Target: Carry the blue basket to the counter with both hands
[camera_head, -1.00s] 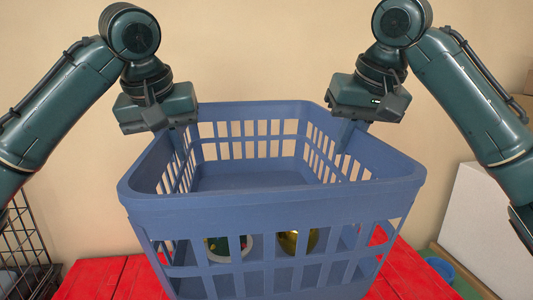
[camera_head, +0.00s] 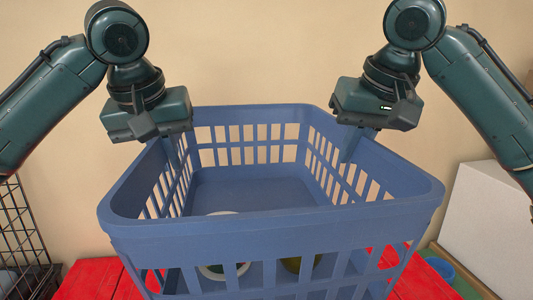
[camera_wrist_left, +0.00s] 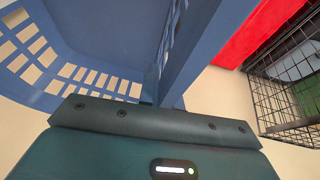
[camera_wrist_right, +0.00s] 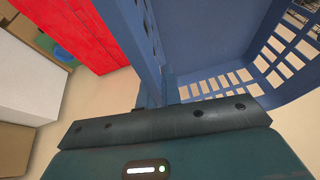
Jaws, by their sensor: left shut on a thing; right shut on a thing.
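The blue basket (camera_head: 270,228) has slatted walls and fills the middle of the head view. It looks level and hangs in front of me, above a red surface. My left gripper (camera_head: 170,150) is shut on its left rim, and my right gripper (camera_head: 352,145) is shut on its right rim. The left wrist view shows the basket wall (camera_wrist_left: 195,50) running into the jaws; the right wrist view shows the opposite wall (camera_wrist_right: 145,45) likewise. The fingertips are mostly hidden by the rim and gripper bodies. I cannot make out the counter for certain.
A red slatted surface (camera_head: 90,280) lies below the basket, with round items, one white-rimmed (camera_head: 212,271), seen near the basket's front slats. A black wire crate (camera_head: 25,240) stands at left. A white box (camera_head: 490,225) and a blue-green round container (camera_head: 440,268) are at right.

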